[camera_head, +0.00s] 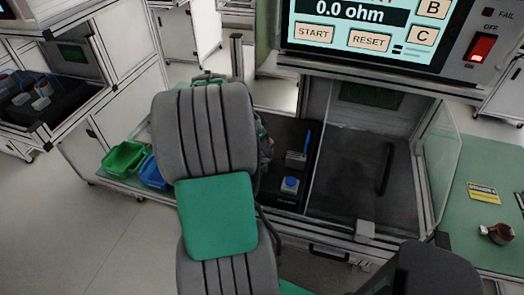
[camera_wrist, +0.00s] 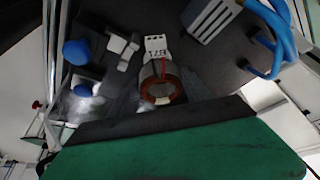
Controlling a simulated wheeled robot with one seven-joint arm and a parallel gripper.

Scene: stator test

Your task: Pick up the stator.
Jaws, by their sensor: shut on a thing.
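A stator (camera_wrist: 160,84), a grey cylinder with a copper winding ring at its open end, is in the middle of the wrist view. A red wire lies by it, beside a white terminal block (camera_wrist: 156,46). My gripper (camera_wrist: 161,92) is shut on this stator; its dark fingers are hard to tell from the dark surroundings. In the head view my grey arm with green panels hides the gripper and this stator. Another copper-coloured, stator-like part (camera_head: 497,234) lies on the green tabletop (camera_head: 480,160) at the right.
The dark test bay holds a blue knob (camera_head: 290,185) and a blue-handled lever (camera_head: 297,157). A clear side panel (camera_head: 440,143) stands right of it. Green (camera_head: 124,157) and blue (camera_head: 152,173) bins sit left. Blue cables (camera_wrist: 280,35) and a grey connector (camera_wrist: 210,16) show in the wrist view.

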